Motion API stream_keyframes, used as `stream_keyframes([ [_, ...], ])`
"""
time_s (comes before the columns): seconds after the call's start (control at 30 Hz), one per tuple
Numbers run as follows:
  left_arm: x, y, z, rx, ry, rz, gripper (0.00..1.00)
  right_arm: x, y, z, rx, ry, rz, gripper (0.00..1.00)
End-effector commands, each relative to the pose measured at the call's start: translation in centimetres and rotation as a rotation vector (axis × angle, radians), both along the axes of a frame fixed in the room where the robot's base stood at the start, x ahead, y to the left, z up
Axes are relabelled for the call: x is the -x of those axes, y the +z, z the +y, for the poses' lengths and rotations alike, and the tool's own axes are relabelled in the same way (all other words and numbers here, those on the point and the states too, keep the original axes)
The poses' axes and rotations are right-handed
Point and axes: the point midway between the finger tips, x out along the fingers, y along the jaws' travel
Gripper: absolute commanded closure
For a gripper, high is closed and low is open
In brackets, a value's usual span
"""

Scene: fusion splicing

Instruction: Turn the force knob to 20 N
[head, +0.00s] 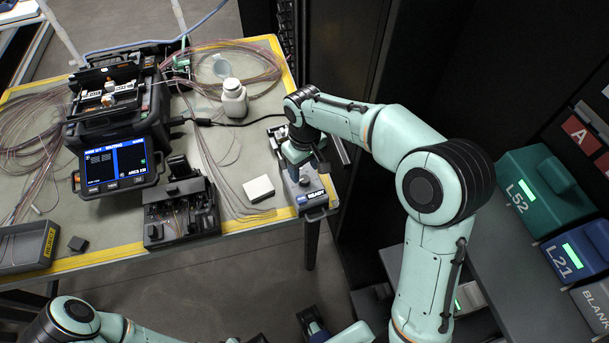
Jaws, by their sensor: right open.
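Whether the fingers touch the device cannot be told. My left arm shows only as links along the bottom edge, and I cannot make out its gripper.
A fusion splicer (115,165) with a lit screen stands at the left of the table (110,262). A white bottle (234,98), a white block (258,188), a black fixture (180,215) and loose fibre coils lie around. Labelled bins (545,190) stand at the right.

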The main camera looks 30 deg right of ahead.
Motion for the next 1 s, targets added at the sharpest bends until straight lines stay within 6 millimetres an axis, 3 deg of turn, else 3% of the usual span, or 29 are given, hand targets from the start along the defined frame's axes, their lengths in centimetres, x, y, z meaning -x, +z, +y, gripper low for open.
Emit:
stream_keyframes([
  [0.2, 0.1, -0.4, 0.0, 0.000, 0.000, 0.001, 0.57, 0.0, -3.1, 0.0, 0.000, 0.000, 0.001, 0.44],
  [0.6, 0.1, -0.5, 0.0, 0.000, 0.000, 0.001, 0.57, 0.0, -3.9, 0.0, 0.000, 0.000, -0.002, 0.44],
  [0.63, 0.1, -0.5, 0.0, 0.000, 0.000, 0.001, 0.57, 0.0, -3.9, 0.0, 0.000, 0.000, -0.001, 0.47],
  [0.8, 0.1, -0.5, 0.0, 0.000, 0.000, 0.001, 0.57, 0.0, -3.9, 0.0, 0.000, 0.000, -0.001, 1.00],
  [1.0, 0.1, -0.5, 0.0, 0.000, 0.000, 0.001, 0.57, 0.0, -3.8, 0.0, 0.000, -0.006, -0.001, 1.00],
])
